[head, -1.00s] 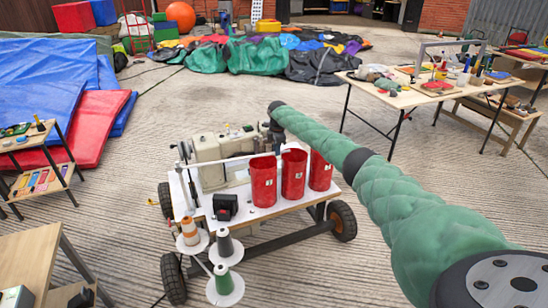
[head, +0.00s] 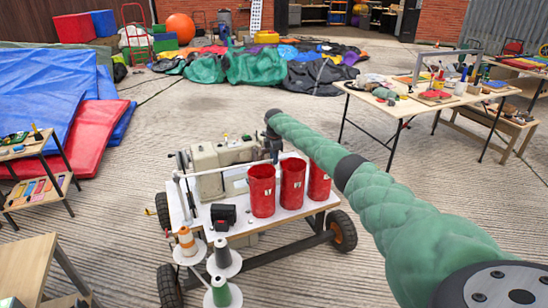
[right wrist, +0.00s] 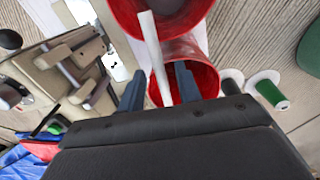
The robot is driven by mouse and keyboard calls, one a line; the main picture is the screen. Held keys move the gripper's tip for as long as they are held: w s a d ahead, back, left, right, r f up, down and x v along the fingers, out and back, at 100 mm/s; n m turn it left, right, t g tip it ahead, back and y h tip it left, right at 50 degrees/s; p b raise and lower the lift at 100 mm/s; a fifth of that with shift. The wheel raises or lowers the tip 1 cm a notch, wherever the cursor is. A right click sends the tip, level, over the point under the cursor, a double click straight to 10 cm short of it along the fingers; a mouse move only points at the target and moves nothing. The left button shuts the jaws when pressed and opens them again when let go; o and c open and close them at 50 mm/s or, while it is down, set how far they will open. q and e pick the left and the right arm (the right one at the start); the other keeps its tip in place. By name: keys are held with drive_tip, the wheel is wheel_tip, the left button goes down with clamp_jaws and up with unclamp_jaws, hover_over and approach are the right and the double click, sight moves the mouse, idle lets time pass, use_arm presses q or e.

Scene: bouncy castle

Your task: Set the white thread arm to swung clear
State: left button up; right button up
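The white thread arm (head: 225,166) is a thin bar. It reaches from a post at the left of the wheeled cart, in front of the cream sewing machine (head: 210,160), toward the red cups. My right gripper (head: 277,155) is at its right part, just behind the cups, and mostly hidden in the head view. In the right wrist view the right gripper (right wrist: 158,80) has its two dark fingers apart, with the thread arm (right wrist: 153,45) passing between them. A gap shows beside the bar, and I cannot tell if either finger touches it. My left gripper is not in view.
Several red cups (head: 292,182) stand on the cart's white top (head: 240,228), close to my right fingers. A black box (head: 223,216) and thread cones (head: 222,253) are at its front left. A work table (head: 400,103) stands back right. Bare concrete surrounds the cart.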

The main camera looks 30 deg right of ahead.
drive_tip(key=shift+r, duration=0.1)
